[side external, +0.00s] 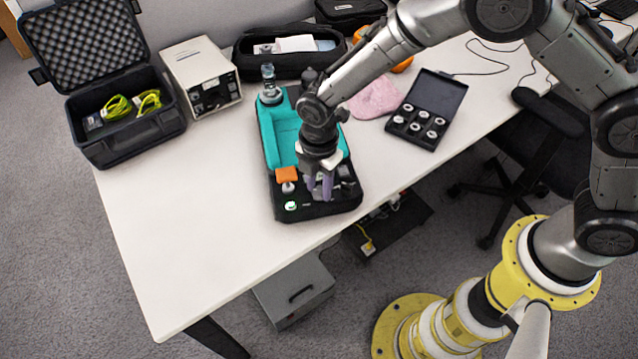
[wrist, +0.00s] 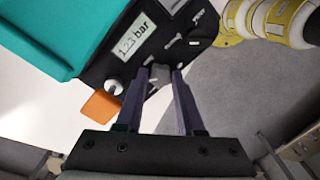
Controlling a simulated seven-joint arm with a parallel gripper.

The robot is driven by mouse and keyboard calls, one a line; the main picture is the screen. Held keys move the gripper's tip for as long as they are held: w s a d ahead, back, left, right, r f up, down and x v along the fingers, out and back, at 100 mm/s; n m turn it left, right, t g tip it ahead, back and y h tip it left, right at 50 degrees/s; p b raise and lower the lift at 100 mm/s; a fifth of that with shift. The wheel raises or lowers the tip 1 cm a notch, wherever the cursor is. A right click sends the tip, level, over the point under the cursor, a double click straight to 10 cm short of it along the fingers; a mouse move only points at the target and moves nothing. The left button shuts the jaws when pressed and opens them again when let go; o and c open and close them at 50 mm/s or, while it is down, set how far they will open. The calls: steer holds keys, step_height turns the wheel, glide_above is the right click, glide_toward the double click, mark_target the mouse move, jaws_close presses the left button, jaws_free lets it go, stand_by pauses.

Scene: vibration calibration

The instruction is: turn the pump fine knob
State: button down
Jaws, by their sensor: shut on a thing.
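The pump (side external: 283,135) is a teal and black unit lying on the white table; its teal body (wrist: 45,35) also shows in the wrist view. Its black front panel carries a display (wrist: 136,36) reading "123 bar" and several small metal fittings. My gripper (side external: 321,196) points down at the front end of the pump. In the wrist view its two dark purple fingers (wrist: 161,72) are shut on a small part at the panel's edge, the pump fine knob, which they mostly hide.
An orange block (side external: 286,174) and a silver knob (side external: 288,187) sit left of my gripper on the pump. An open black case (side external: 125,110), a white box (side external: 203,78), a pink cloth (side external: 375,98) and a black case of fittings (side external: 420,120) stand around. The table's left front is clear.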

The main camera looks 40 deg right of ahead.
mark_target(319, 190)
steer(key=shift+r+n, duration=0.1)
steer(key=shift+n, duration=1.4)
steer(key=c, duration=0.5)
jaws_free()
step_height(319, 190, up, 14)
steer(key=shift+f, duration=0.1)
